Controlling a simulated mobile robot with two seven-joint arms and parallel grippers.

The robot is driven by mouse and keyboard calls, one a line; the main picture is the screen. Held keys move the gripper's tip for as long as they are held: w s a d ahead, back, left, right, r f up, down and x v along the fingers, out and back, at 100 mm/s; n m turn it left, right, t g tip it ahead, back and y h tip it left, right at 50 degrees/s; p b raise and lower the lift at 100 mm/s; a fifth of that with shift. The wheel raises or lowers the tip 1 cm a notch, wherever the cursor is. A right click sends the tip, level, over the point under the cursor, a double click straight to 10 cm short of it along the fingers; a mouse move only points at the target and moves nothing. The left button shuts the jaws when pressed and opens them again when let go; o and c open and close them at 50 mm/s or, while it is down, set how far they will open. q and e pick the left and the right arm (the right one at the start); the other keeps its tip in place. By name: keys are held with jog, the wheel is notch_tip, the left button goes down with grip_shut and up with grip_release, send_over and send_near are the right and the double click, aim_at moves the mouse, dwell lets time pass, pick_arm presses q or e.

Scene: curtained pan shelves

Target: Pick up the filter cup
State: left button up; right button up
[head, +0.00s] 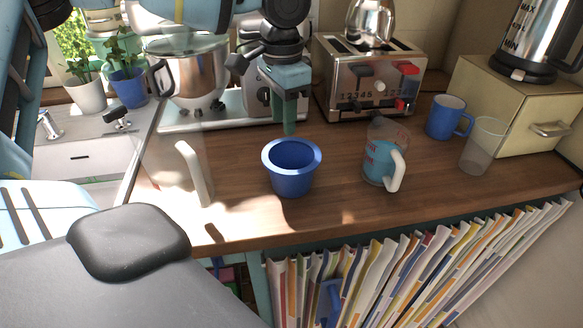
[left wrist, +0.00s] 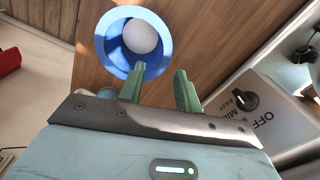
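The filter cup (head: 291,168) appears to be the blue, tapered cup with a wide flared rim, upright on the wooden counter. In the left wrist view the cup (left wrist: 103,42) is at the upper left, with a pale round patch inside; I cannot tell what that is. My left gripper (head: 284,118) points down just above and behind the cup in the head view. Its two green fingers (left wrist: 160,76) are apart with nothing between them. One fingertip overlaps the cup's rim in the wrist view; contact cannot be told. My right gripper is not in view.
A light-blue measuring cup (head: 378,163) with a white handle stands to the right. Beyond are a blue mug (head: 446,117), a clear cup (head: 482,147) and a toaster (head: 369,80). A stand mixer (head: 190,75) is behind left. The counter's front edge is close.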

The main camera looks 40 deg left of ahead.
aim_at(283, 142)
pick_arm(q)
jog(key=shift+a+f, duration=0.1)
jog(key=shift+f, duration=0.7)
jog(key=shift+f+p, duration=0.35)
jog(key=shift+f, duration=2.15)
grip_shut()
